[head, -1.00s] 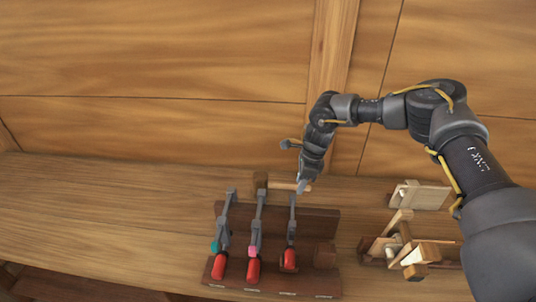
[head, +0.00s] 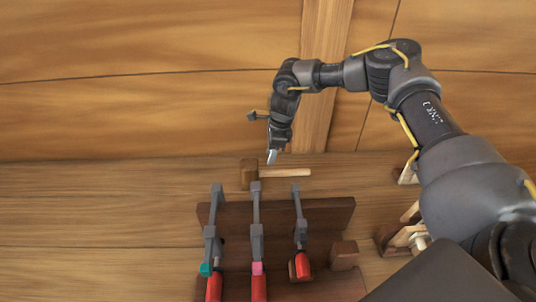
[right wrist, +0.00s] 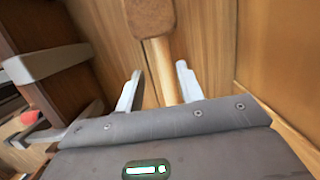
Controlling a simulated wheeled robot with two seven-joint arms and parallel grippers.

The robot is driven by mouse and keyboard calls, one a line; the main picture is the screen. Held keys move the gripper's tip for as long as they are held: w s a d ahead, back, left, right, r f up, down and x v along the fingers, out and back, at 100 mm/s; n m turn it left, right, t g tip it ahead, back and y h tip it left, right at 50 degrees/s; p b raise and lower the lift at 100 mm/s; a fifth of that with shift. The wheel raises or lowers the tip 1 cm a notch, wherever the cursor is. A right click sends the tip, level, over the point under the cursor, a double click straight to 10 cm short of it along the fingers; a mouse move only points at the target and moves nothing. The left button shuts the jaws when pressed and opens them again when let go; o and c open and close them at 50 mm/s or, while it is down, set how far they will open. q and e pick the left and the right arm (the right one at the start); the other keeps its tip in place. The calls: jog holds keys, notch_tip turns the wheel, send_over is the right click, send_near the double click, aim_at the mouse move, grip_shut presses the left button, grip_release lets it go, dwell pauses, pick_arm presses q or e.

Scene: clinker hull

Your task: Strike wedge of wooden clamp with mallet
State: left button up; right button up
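The mallet lies on the wooden planks behind the clamp rack, with a dark block head (head: 249,174) and a pale handle (head: 287,172) pointing right. My right gripper (head: 272,156) hangs near the handle in the head view. In the right wrist view the mallet head (right wrist: 151,17) is beyond the fingers, and its handle runs between the two spread fingers (right wrist: 159,88); I cannot tell whether they touch it. Wooden clamp pieces (head: 407,234) stand at the right, partly hidden by my right arm, and their wedge cannot be made out. My left gripper is not in view.
A dark wooden rack (head: 328,217) holds several grey bar clamps with red handles (head: 259,287), close in front of the mallet. A wooden block (head: 344,254) sits at its right. The planked hull wall (head: 150,110) rises behind. Planks left of the rack are clear.

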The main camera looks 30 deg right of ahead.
aim_at(266, 171)
jog(key=shift+w+f, duration=0.2)
jog(key=shift+w, duration=0.05)
jog(key=shift+f, duration=0.1)
jog(key=shift+s+f, duration=0.15)
jog(key=shift+s, duration=0.05)
jog(key=shift+f+b, duration=0.25)
jog(key=shift+b, duration=0.25)
jog(key=f+b, duration=0.2)
jog(key=f, duration=0.1)
jog(key=a+f+b, duration=0.1)
jog(key=f+b, duration=0.1)
jog(key=shift+w, duration=0.3)
jog(key=shift+w+a+f+b, duration=0.15)
jog(key=shift+f+b, duration=0.25)
jog(key=shift+f, duration=0.3)
jog(key=shift+a+f+b, duration=0.15)
jog(key=shift+f+b, duration=0.25)
jog(key=shift+f, duration=0.25)
jog(key=shift+c, duration=0.3)
grip_shut()
